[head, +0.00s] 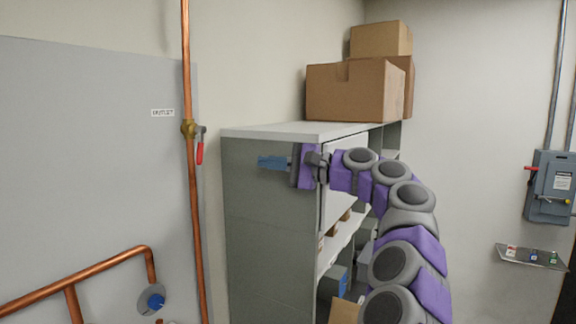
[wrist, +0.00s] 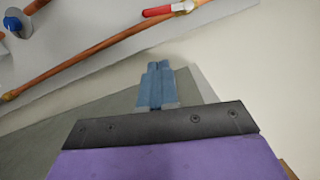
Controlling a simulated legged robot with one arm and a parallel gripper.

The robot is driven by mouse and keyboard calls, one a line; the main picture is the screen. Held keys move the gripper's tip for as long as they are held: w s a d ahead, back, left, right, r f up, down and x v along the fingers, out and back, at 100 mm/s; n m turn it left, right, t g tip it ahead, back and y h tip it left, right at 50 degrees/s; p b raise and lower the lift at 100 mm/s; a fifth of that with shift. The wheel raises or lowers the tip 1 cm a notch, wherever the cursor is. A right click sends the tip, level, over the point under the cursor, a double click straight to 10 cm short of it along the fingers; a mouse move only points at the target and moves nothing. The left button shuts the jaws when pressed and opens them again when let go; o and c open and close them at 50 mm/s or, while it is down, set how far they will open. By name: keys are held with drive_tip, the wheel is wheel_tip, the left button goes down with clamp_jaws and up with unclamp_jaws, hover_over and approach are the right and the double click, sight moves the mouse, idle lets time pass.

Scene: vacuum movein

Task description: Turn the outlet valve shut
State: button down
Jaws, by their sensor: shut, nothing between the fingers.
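The outlet valve (head: 189,129) is a brass body on a vertical copper pipe, beside a label that reads OUTLET. Its red handle (head: 200,152) hangs down, roughly along the pipe. The red handle also shows in the wrist view (wrist: 158,11) at the top, with part of the brass body to its right. My gripper (head: 262,162) has blue fingers, shut and empty, pointing left toward the valve. It is to the right of the handle in the head view, apart from it, in front of the shelf's side. The fingers show in the wrist view (wrist: 155,70), closed together.
A grey shelf unit (head: 262,225) stands right of the pipe, with cardboard boxes (head: 345,92) on top. A blue round knob (head: 155,301) sits on lower copper pipes at the left. A grey electrical box (head: 550,187) and a small shelf (head: 530,257) are on the right wall.

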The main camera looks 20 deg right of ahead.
sight(199, 145)
drive_tip(key=s+a+x, duration=0.1)
drive_tip(key=x, duration=1)
drive_tip(key=shift+a+r, duration=0.4)
drive_tip(key=shift+a, duration=0.05)
drive_tip(key=shift+s, duration=0.15)
